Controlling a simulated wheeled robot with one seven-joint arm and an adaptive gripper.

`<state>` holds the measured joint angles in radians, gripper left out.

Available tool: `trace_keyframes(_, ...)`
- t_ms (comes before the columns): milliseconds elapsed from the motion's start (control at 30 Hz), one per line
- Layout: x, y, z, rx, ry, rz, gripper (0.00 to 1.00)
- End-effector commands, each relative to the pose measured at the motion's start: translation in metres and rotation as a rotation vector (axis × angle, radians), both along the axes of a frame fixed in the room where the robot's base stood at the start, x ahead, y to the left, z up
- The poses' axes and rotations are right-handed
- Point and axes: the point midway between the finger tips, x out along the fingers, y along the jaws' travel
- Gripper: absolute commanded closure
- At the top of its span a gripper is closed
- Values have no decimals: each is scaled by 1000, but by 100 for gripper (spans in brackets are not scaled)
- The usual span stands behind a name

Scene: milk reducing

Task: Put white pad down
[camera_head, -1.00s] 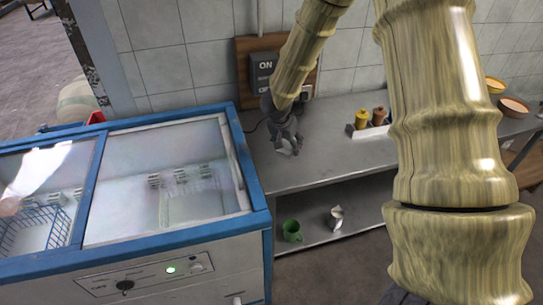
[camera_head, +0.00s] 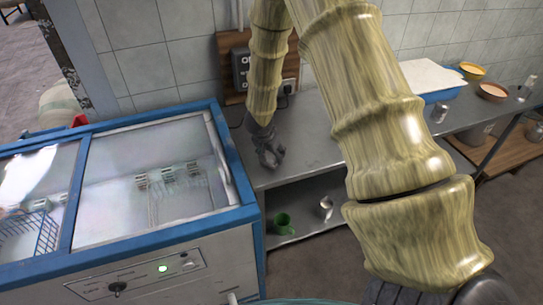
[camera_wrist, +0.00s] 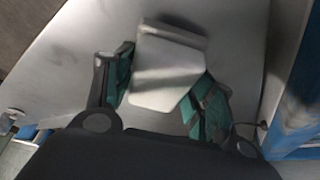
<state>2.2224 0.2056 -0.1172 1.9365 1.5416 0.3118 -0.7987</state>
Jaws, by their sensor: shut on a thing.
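The white pad (camera_wrist: 165,70) lies between the two green-lined fingers of my gripper (camera_wrist: 166,90) in the wrist view, over the grey metal tabletop (camera_wrist: 232,40). My gripper is shut on it. In the head view my gripper (camera_head: 268,152) is low over the left end of the metal table (camera_head: 312,140), near the freezer. The pad cannot be made out there. Whether it touches the tabletop is not clear.
The blue-edged freezer (camera_head: 238,215) stands just left of the table. A switch box (camera_head: 241,68) is on the wall behind. A green mug (camera_head: 284,224) and a metal cup (camera_head: 326,207) are on the lower shelf. A blue tray (camera_head: 440,94) stands farther right.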

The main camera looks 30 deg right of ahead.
Motion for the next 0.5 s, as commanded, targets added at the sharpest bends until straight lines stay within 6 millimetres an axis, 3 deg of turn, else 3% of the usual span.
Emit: trace_keyframes(500, 0, 0, -11, 0, 0, 1, 75)
